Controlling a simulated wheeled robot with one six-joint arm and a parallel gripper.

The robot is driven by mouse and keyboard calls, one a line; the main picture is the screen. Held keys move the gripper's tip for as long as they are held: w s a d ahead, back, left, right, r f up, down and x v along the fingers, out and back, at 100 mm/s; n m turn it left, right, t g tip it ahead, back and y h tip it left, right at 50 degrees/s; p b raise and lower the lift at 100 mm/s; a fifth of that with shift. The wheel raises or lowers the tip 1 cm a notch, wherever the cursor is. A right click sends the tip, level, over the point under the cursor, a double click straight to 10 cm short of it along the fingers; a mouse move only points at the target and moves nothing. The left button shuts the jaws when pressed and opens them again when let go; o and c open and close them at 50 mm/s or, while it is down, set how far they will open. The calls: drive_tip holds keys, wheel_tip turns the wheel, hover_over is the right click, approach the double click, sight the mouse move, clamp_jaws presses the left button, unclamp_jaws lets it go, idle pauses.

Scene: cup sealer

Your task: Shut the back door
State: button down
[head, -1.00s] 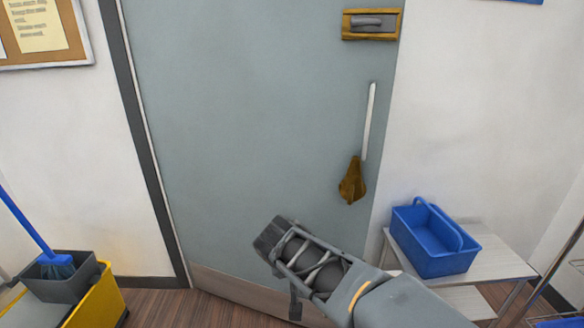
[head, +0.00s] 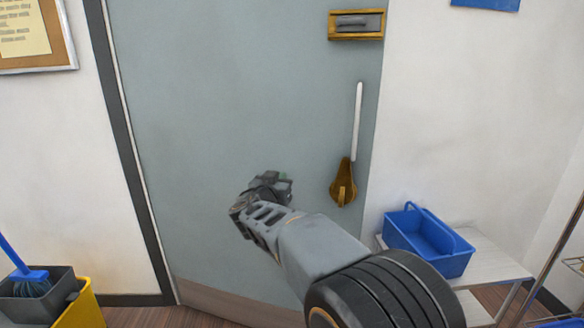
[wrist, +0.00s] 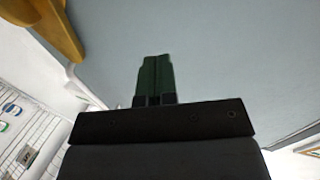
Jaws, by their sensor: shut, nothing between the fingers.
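The grey-blue back door (head: 230,110) fills the middle of the head view. Its lower edge slants down to the right, away from the wall line, so it appears ajar. A brass handle (head: 342,190) sits low near its right edge, under a white vertical bar (head: 357,120). My gripper (head: 272,185) is in front of the door, left of the handle and apart from it. In the wrist view its green fingers (wrist: 155,78) are together and empty, facing the door surface (wrist: 230,60). Brass (wrist: 45,25) shows at upper left there. My arm hides the door's lower right corner.
A brass-framed latch plate (head: 356,24) is high on the door. A blue caddy (head: 428,240) stands on a white shelf unit at right. A yellow cleaning cart (head: 85,308) with a blue brush is at lower left. A noticeboard (head: 35,35) hangs upper left.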

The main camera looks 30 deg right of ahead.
sight(294, 163)
drive_tip(key=p+x, duration=0.1)
drive_tip(key=x, duration=0.9)
drive_tip(key=shift+w+d, duration=0.1)
drive_tip(key=shift+d, duration=0.05)
